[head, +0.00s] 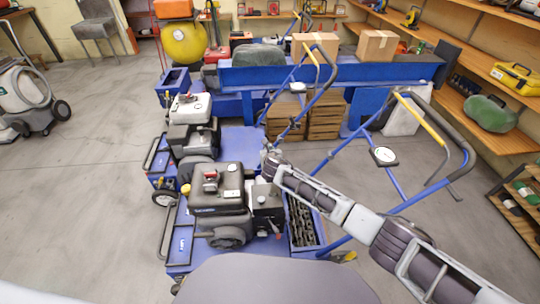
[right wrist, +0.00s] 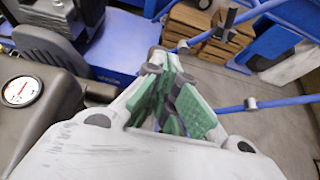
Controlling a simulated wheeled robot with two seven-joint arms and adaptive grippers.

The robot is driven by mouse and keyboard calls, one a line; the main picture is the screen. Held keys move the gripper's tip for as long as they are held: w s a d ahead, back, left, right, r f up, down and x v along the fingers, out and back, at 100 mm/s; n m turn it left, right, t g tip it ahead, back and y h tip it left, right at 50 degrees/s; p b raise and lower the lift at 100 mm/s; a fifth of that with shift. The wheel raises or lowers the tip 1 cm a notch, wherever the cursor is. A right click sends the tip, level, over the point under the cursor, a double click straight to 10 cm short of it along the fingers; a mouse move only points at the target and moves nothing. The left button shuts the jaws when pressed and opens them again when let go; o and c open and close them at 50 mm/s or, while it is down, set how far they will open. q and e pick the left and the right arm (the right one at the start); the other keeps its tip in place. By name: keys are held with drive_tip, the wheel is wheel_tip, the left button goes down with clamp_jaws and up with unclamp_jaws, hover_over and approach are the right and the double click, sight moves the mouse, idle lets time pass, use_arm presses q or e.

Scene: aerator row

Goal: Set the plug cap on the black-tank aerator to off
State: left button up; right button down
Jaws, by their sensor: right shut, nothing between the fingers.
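The black-tank aerator (head: 218,192) stands nearest, with a dark tank and a red part on its top. A dark body with a round white gauge (right wrist: 18,91) shows at the left of the right wrist view. I cannot make out the plug cap or its setting. My right arm comes in from the lower right in the head view, and its gripper (head: 267,156) is above the machine's far right side. In the right wrist view the green-padded fingers of this gripper (right wrist: 170,84) are together and empty. My left gripper is out of view.
A white-tank aerator (head: 190,108) stands just behind. Blue handlebars (head: 328,157) with a dial (head: 384,155) rise at the right. Wooden crates (head: 325,117) lie beyond by a blue bench (head: 335,73). The floor at the left (head: 90,190) is clear.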

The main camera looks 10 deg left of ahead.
drive_tip(key=shift+v, duration=2.7)
